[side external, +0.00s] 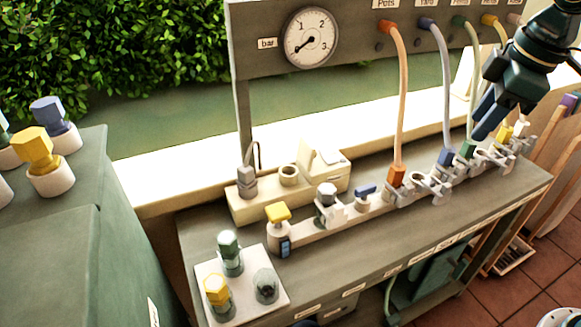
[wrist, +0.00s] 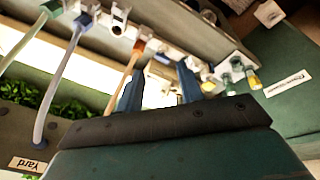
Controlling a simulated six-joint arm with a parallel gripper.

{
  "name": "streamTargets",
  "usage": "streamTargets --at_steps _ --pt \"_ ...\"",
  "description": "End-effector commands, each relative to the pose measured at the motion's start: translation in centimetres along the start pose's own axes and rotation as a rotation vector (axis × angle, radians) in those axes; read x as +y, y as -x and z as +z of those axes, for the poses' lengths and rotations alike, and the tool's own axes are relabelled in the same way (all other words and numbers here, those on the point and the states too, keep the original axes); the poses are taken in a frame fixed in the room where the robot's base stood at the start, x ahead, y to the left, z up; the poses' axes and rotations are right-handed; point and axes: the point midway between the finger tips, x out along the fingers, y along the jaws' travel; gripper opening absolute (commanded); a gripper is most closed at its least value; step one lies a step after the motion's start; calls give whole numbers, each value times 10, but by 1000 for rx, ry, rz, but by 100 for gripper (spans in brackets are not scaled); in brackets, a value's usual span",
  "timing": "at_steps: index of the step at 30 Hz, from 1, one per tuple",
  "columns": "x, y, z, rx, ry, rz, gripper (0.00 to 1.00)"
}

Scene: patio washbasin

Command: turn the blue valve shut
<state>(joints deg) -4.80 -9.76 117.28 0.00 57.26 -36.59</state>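A small valve with a blue handle (side external: 365,190) sits on the pale manifold rail along the bench, between a grey round knob (side external: 327,192) and the orange hose connector (side external: 397,175). In the wrist view, a small blue part (wrist: 163,59) that looks like this handle shows between the fingertips, far beyond them. My gripper (side external: 484,122) hangs above the right part of the bench, well right of the blue handle and apart from it. In the wrist view its two blue fingers (wrist: 160,72) are spread with nothing held between them.
Orange (side external: 402,95), blue (side external: 443,85), green and yellow hoses run from the labelled panel to the rail. A yellow-handled valve (side external: 278,213) stands at the rail's left end. A white plate (side external: 245,305) holds several fittings at front left. A pressure gauge (side external: 311,38) is above.

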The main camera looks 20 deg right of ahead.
Motion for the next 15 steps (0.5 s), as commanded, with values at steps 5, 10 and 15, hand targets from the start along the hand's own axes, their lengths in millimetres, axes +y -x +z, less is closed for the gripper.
streamTargets --at_steps 5,10,15 --pt "14 -22 -32 -40 169 -41 37" --pt "26 -46 -61 -71 329 -83 37" --pt "33 -76 -88 -97 489 -128 37"
